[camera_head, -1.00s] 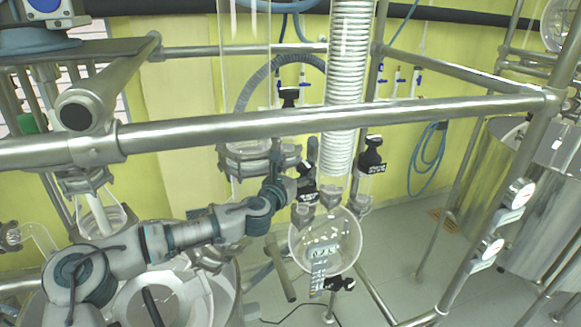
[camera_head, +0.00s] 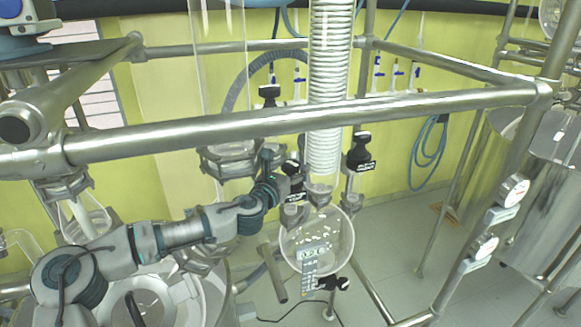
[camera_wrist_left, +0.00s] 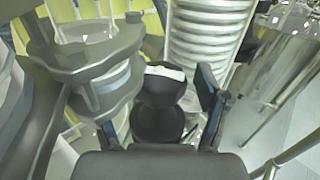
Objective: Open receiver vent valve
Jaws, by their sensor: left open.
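The round glass receiver (camera_head: 318,243) hangs below the coiled glass condenser (camera_head: 328,75), with a label on its front. My left gripper (camera_head: 279,172) is at the glassware above the receiver, beside a black-knobbed valve (camera_head: 295,184). In the left wrist view a black valve knob (camera_wrist_left: 165,88) with a pale top edge stands between the two fingers of the open left gripper (camera_wrist_left: 163,112). I cannot tell whether the fingers touch it. Part of the valve is hidden behind the gripper in the head view. My right gripper is not in view.
A steel rail (camera_head: 230,131) crosses in front, above my left arm. Other black valves stand at the right (camera_head: 361,152), above the rail (camera_head: 269,94) and under the receiver (camera_head: 333,284). A clamped glass column (camera_head: 228,157) is left of the gripper. Gauges (camera_head: 511,191) are at the right.

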